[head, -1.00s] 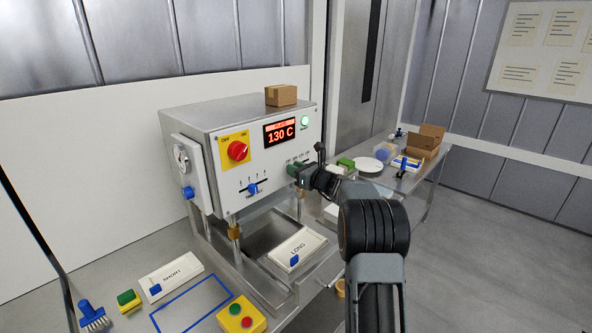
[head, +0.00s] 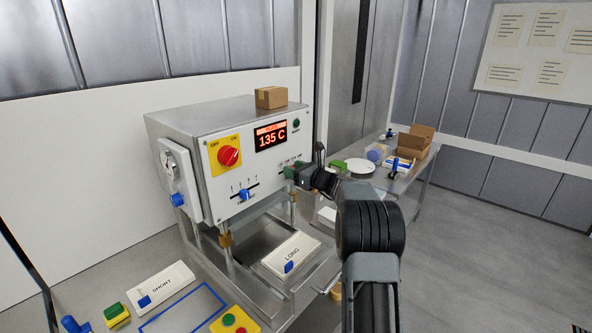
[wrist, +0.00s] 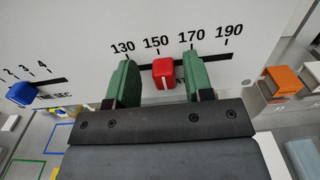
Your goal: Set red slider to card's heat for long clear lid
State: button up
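In the wrist view the red slider (wrist: 163,75) sits on its slot just right of the 150 mark, on a scale of 130, 150, 170 and 190. My gripper (wrist: 159,65) has one green finger on each side of it, with a small gap on both sides. In the head view my gripper (head: 291,173) is at the machine's front panel and hides the red slider. The display (head: 271,136) reads 135 C. Cards (head: 515,73) hang on the wall board; their text is too small to read. I cannot make out a clear lid.
The machine (head: 230,165) has a red knob (head: 229,156) and a blue time slider (head: 244,195). A white LONG plate (head: 278,262) lies at its front, a SHORT plate (head: 172,277) at left. A cardboard box (head: 271,97) stands on top. A side table is behind right.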

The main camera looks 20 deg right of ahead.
jog(key=shift+s, duration=0.1)
jog(key=b+v, duration=0.4)
jog(key=v, duration=0.9)
jog(key=shift+s, duration=0.3)
